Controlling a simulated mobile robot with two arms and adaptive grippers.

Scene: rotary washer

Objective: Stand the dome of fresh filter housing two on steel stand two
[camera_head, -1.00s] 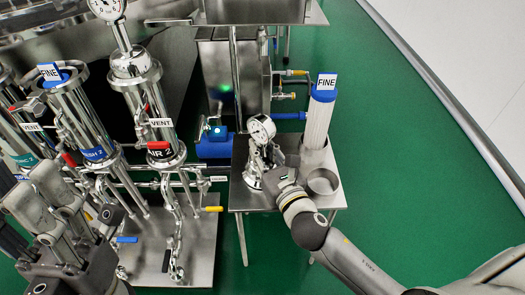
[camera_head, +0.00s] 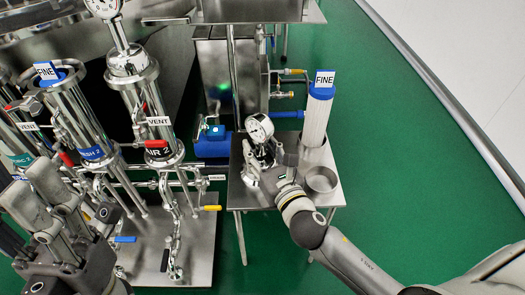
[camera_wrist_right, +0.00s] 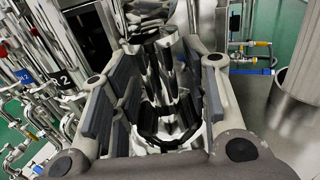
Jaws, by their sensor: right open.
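The chrome dome with a white dial gauge (camera_head: 259,127) on top stands upright on the small steel table (camera_head: 240,199) in the head view. My right gripper (camera_head: 276,172) is low beside it, in front and to the right. In the right wrist view, my right gripper (camera_wrist_right: 160,105) is open, with dark pads on either side of shiny chrome dome parts (camera_wrist_right: 163,85). I cannot tell whether the pads touch them. The dome's lower edge is partly hidden. My left gripper (camera_head: 38,200) is at the far left, its fingers apart and empty.
A white filter cartridge (camera_head: 315,120) with a blue cap labelled FINE stands in a steel holder at the table's back right. An empty steel ring cup (camera_head: 320,180) is in front of it. Chrome housings (camera_head: 145,105) with pipes fill the left. Green floor is free on the right.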

